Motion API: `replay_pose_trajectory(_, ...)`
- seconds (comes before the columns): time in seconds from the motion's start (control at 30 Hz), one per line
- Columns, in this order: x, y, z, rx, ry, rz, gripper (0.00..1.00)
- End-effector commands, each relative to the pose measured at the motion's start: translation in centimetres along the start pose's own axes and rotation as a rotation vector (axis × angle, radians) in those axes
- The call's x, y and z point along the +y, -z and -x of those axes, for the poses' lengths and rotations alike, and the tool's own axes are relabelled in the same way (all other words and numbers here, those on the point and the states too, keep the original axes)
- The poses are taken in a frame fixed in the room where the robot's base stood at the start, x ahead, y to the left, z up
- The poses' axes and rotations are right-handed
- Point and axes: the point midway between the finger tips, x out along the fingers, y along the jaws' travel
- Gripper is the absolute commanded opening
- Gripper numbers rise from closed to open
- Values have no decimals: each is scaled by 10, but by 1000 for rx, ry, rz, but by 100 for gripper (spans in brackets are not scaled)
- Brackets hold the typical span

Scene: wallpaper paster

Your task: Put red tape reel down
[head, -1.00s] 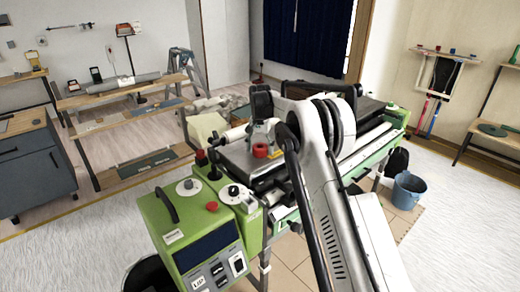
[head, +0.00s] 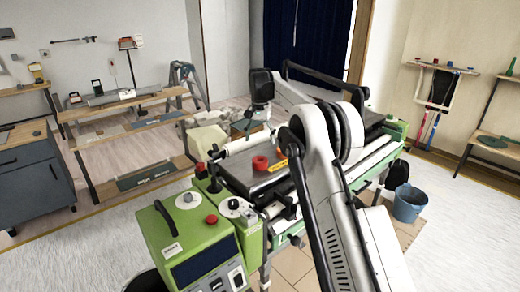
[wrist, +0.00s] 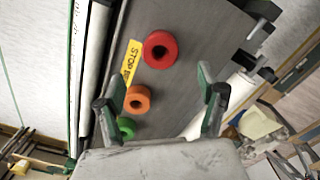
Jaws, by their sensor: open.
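The red tape reel (head: 260,163) lies flat on the dark grey top plate (head: 240,178) of the green pasting machine. In the wrist view the red tape reel (wrist: 170,48) sits beyond my fingertips, apart from both fingers, beside a yellow label (wrist: 132,62). An orange reel (wrist: 138,92) and a green reel (wrist: 125,121) lie on the same plate, nearer my gripper in that view. My gripper (wrist: 162,82) is open and empty, its fingers spread wide. In the head view my arm hides part of the plate.
The machine's control box (head: 190,235) stands at its near left end. A white roller (head: 242,143) runs along the plate's far left edge. A blue bucket (head: 409,204) stands on the floor to the right. A wooden shelf (head: 135,130) is at the back left.

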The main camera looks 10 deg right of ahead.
Motion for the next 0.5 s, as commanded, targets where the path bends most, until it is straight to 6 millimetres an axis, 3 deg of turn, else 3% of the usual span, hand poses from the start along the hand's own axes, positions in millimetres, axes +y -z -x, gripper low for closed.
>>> replay_pose_trajectory(0.27, 3, -6, 25, 10, 5, 9, 71)
replay_pose_trajectory(0.5, 20, -38, 77, 66, 33, 58, 71)
